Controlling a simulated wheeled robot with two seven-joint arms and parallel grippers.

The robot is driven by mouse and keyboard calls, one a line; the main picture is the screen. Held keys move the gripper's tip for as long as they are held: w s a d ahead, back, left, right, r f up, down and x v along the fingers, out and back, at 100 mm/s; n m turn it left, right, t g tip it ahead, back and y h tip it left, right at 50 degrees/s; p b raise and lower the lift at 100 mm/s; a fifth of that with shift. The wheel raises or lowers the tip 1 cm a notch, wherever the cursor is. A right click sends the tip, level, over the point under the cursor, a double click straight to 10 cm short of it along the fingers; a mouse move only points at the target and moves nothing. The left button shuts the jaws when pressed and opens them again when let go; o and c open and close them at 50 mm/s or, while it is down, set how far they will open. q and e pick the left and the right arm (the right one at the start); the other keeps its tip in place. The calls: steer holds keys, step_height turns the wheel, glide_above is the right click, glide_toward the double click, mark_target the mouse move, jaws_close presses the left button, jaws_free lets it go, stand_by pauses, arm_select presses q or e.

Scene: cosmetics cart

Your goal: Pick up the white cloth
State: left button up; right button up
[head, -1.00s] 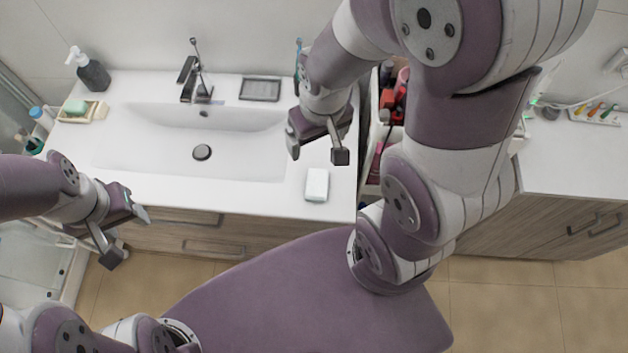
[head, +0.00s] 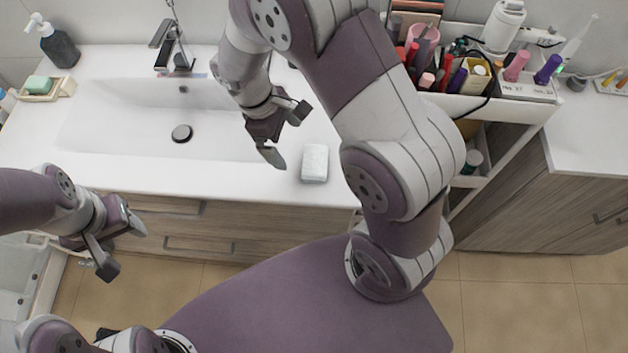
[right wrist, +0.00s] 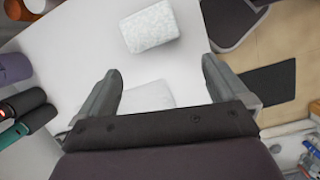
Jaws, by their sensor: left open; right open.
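The white cloth (head: 315,163) is a small folded block lying on the counter near its front edge, right of the basin. It also shows in the right wrist view (right wrist: 150,27), beyond the fingertips. A paler flat patch below it there may be its reflection. My right gripper (head: 285,135) is open and empty, above the counter just left of and behind the cloth, not touching it. Its two fingers (right wrist: 160,85) are spread in the wrist view. My left gripper (head: 121,246) is open and empty in front of the cabinet drawers at the left.
The white sink basin (head: 150,125) with its faucet (head: 172,50) lies left of the cloth. A dark soap bottle (head: 58,45) and a soap dish (head: 48,90) stand at far left. A cosmetics cart (head: 500,105) full of bottles stands right, behind my right arm.

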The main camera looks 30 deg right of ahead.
steer(key=w+d+r+n, duration=0.1)
steer(key=r+n, duration=0.1)
steer(key=b, duration=0.4)
glide_above(315, 160)
steer(key=w+a, duration=0.1)
steer(key=a, duration=0.1)
steer(key=shift+h, duration=0.4)
step_height(315, 160, down, 5)
steer(key=shift+w+a, duration=0.1)
steer(key=p+x, duration=0.1)
steer(key=x, duration=0.4)
steer(key=shift+f, duration=0.3)
steer(key=shift+s+d+f, duration=0.2)
steer(key=shift+d+f, duration=0.2)
steer(key=shift+w, duration=0.1)
steer(key=shift+c, duration=0.9)
steer(key=shift+a, duration=0.1)
steer(key=c, duration=0.6)
steer(key=shift+c, duration=0.2)
steer(key=shift+r, duration=0.1)
